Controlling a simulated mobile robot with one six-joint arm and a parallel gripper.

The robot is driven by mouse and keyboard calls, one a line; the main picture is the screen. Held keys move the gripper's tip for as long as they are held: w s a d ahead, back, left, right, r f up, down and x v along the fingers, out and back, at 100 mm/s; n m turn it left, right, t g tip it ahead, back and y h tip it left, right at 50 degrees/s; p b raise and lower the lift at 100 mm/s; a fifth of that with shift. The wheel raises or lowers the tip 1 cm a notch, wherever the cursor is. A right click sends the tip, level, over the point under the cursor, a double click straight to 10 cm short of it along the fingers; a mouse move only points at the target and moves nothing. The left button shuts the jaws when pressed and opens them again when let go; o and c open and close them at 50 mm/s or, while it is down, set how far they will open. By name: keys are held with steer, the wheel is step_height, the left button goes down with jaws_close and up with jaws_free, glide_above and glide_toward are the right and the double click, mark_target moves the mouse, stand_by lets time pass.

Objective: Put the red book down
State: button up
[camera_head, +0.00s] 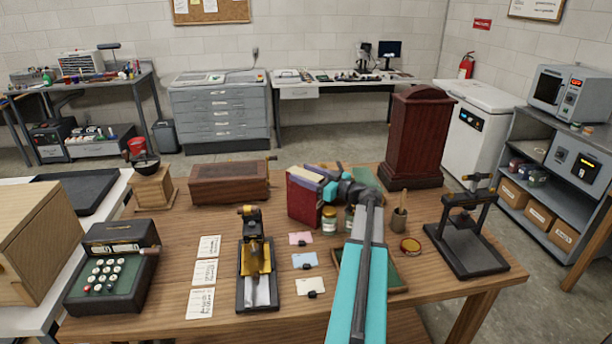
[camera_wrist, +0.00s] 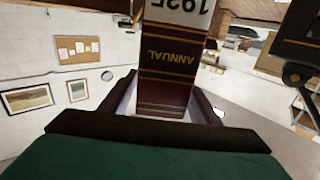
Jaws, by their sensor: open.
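The red book (camera_head: 304,202) stands upright on the wooden table in the head view, beside a small glass jar. In the wrist view, a dark red book spine (camera_wrist: 166,72) with a white label and the word ANNUAL, upside down, shows between my fingers. My gripper (camera_wrist: 166,100) is open, with one dark finger on each side of the spine. In the head view my gripper (camera_head: 326,180) is at the books, and my arm partly hides them. I cannot tell whether the fingers touch the book.
Jars (camera_head: 329,221) and cards (camera_head: 305,261) lie close in front of the books. A wooden box (camera_head: 229,183) is to the left, a tall red-brown cabinet (camera_head: 417,135) to the right behind. A brass-topped device (camera_head: 254,262) and a black stand (camera_head: 466,240) also occupy the table (camera_head: 215,327).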

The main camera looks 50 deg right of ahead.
mark_target(321, 180)
steer(key=s, duration=0.4)
steer(key=s+b, duration=0.1)
steer(key=s, duration=0.3)
steer(key=s+d+b, duration=0.1)
steer(key=s, duration=0.3)
stand_by(0.6)
